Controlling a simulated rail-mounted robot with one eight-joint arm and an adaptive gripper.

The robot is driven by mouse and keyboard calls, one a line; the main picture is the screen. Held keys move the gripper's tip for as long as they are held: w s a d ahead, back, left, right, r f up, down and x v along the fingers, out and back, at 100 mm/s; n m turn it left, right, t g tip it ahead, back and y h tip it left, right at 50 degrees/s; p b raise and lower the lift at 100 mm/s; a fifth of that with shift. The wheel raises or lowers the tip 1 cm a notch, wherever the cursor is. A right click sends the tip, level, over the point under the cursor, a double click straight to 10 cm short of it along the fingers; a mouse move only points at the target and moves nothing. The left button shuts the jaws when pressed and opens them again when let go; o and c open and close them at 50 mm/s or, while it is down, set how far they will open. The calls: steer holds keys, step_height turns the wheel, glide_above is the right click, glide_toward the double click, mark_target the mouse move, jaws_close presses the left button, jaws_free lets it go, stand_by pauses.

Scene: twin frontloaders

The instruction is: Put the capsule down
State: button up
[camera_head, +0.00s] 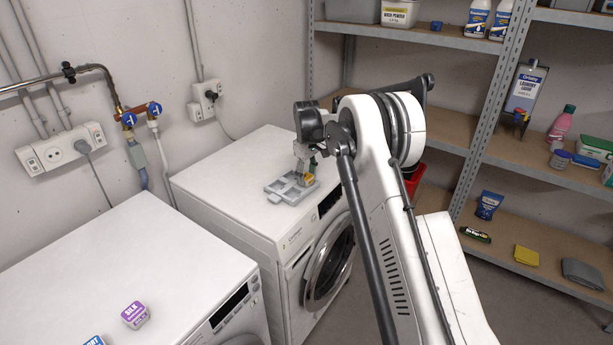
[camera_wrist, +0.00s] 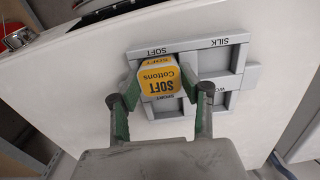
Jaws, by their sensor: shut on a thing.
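The yellow-and-white capsule, labelled "SOFT Cottons" (camera_wrist: 158,80), is between my gripper's two green-grey fingers, which are shut on it (camera_wrist: 159,92). In the head view the capsule (camera_head: 308,181) shows under my gripper (camera_head: 304,170) at the tray's right part. The grey tray (camera_head: 277,187) lies on top of the farther washer and has several compartments. In the wrist view the tray (camera_wrist: 245,70) carries the labels "SOFT" and "SILK"; others are partly hidden. The capsule is at the compartment by the "SOFT" label. I cannot tell whether it touches the compartment floor.
A purple capsule (camera_head: 135,315) and a partly cut-off blue one (camera_head: 93,341) lie on the nearer washer (camera_head: 60,275). The farther washer's top (camera_head: 235,165) is clear around the tray. Shelves (camera_head: 540,165) with bottles and packets stand at the right.

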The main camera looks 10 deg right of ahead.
steer(key=shift+f, duration=0.15)
steer(key=o, duration=1)
